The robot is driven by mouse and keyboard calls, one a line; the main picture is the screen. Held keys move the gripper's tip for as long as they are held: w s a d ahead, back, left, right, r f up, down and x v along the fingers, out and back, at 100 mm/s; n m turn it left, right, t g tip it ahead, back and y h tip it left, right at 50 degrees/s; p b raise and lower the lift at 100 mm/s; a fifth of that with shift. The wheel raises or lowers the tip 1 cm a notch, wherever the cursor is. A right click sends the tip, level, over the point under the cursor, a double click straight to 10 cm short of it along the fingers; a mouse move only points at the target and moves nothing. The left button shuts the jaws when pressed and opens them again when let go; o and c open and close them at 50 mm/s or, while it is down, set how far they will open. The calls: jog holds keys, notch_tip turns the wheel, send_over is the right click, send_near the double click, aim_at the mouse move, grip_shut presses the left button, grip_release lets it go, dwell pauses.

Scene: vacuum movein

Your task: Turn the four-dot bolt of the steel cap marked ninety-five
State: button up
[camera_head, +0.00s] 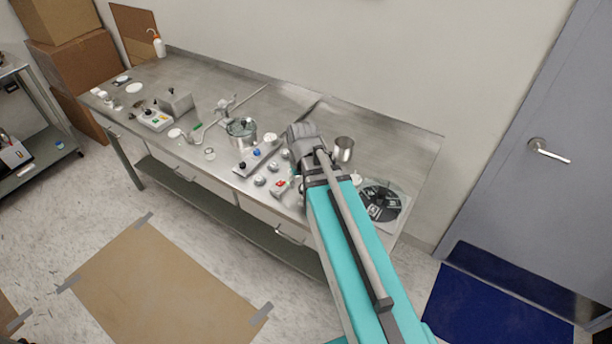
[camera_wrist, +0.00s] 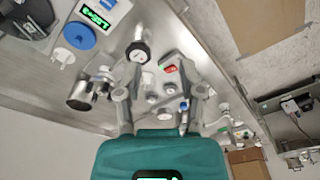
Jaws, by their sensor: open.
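Several small round steel pieces lie near the front of the bench, among them one (camera_head: 259,181) in the head view and one (camera_wrist: 152,98) in the wrist view. No ninety-five mark or four-dot bolt can be read at this size, so I cannot tell which is the named cap. My gripper (camera_wrist: 160,76) is open in the wrist view, its two grey fingers spread on either side of these pieces, with nothing seen held. In the head view my teal arm reaches over the bench and mostly hides the gripper.
The steel bench (camera_head: 290,100) is crowded near my arm. A steel cup (camera_head: 343,149) and a black round tray (camera_head: 383,203) are at right. A lidded pot (camera_head: 242,131) stands left. A small block with a red part (camera_head: 279,184) is beside the caps. The bench's back right is clear.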

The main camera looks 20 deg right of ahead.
jog(key=s+a+f+g+b, duration=0.1)
jog(key=s+a+f+b, duration=0.3)
jog(key=s, duration=0.1)
jog(key=shift+s+f, duration=0.4)
jog(key=shift+a, duration=0.1)
